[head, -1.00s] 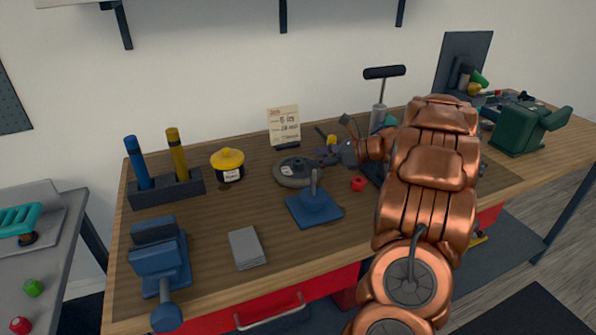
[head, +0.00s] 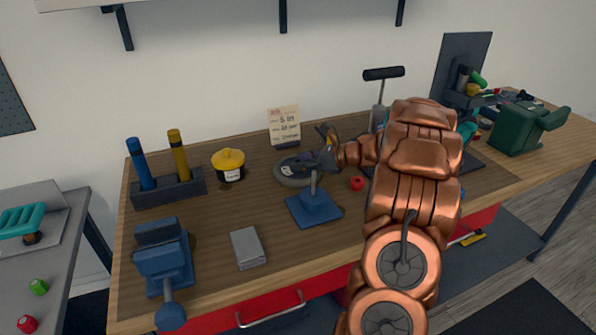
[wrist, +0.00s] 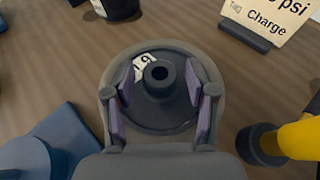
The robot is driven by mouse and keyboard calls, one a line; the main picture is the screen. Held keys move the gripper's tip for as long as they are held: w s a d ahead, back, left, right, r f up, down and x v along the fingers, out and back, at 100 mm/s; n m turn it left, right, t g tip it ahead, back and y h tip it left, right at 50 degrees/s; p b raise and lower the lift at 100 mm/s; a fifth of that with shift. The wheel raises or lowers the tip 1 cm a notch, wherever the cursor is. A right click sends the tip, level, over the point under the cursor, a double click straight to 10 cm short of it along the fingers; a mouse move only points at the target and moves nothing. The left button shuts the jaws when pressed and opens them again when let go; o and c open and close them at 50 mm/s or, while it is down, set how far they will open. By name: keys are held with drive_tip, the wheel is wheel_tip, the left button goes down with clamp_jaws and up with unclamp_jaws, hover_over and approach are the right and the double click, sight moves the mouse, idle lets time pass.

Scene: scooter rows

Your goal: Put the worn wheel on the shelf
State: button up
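The wheel (head: 290,180) is a grey disc lying flat on the wooden workbench, partly hidden by my gripper in the head view. The wrist view shows the wheel (wrist: 160,128) with a raised black hub and a small white tag; its wear cannot be judged. My gripper (head: 318,162) is over the wheel's right side in the head view. In the wrist view my gripper (wrist: 161,103) is open, its purple pads on either side of the hub with gaps between. Wall brackets (head: 283,15) show at the top; the shelf itself is mostly out of frame.
A blue stand (head: 312,208) with an upright post is close in front of the wheel. A yellow-lidded pot (head: 229,165), a note card (head: 284,124) and a red ring (head: 357,183) are nearby. A blue vise (head: 163,262) stands front left.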

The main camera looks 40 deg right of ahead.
clamp_jaws()
idle(0.5)
